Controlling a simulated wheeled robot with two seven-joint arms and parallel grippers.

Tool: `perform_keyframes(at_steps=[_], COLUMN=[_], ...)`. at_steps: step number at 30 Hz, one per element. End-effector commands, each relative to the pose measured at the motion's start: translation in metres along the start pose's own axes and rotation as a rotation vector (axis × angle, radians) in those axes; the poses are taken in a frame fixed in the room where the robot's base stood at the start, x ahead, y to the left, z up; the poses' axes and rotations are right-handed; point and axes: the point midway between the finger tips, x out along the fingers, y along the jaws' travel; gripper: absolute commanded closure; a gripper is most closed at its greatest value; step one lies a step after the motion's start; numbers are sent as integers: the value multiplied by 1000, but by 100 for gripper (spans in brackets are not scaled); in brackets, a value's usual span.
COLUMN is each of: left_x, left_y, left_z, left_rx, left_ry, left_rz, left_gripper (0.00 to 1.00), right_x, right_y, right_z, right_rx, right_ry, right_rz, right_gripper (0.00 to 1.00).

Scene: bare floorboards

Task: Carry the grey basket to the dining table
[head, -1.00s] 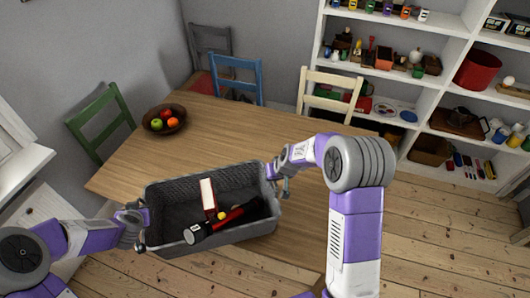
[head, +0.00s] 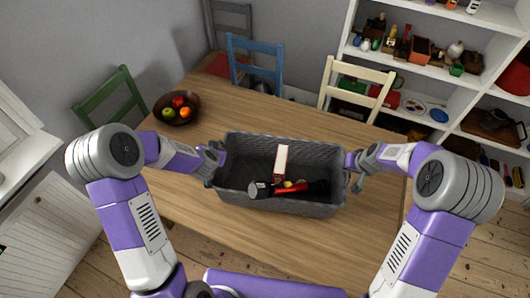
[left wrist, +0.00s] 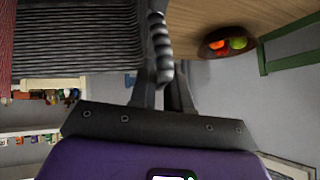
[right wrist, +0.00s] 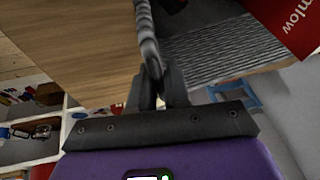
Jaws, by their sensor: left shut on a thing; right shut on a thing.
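The grey basket (head: 240,146) is held between my two grippers over the dining table (head: 190,211) in the head view. I cannot tell whether its bottom touches the tabletop. It holds a black and red flashlight (head: 300,188), a white and red box (head: 281,160) and a small yellow thing. My left gripper (head: 214,160) is shut on the basket's left handle, a grey ribbed loop (left wrist: 160,50) in the left wrist view. My right gripper (head: 354,165) is shut on the right handle, which shows in the right wrist view (right wrist: 147,38).
A dark fruit bowl (head: 190,96) stands on the table at the back left. Green (head: 100,100), blue (head: 256,64) and cream (head: 352,85) chairs stand around the table. A white shelf (head: 440,92) is at the right. The tabletop right of the bowl is clear.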

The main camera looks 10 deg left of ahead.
Motion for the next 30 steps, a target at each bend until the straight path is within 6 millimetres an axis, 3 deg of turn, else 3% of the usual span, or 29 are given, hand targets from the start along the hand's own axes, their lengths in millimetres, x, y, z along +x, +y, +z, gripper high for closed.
perform_keyframes(at_steps=[9,10,14,24,30], left_x=[-4,-4,-4,-6,-29], left_y=[-2,-1,-1,-1,-1], left_z=[-6,-4,-4,-4,-5], left_rx=[0,0,0,0,2], left_ry=[5,-1,0,1,3], left_rz=[-2,0,0,0,0], left_gripper=[100,79,59,58,58], right_x=[-6,-5,-5,-5,-5], right_y=[-2,-2,-1,-1,-1], right_z=[-4,-2,-2,-2,-2], right_rx=[-1,0,0,0,0], right_ry=[5,-1,-1,0,0], right_rz=[-1,-1,-1,0,0], right_gripper=[100,79,59,58,58])
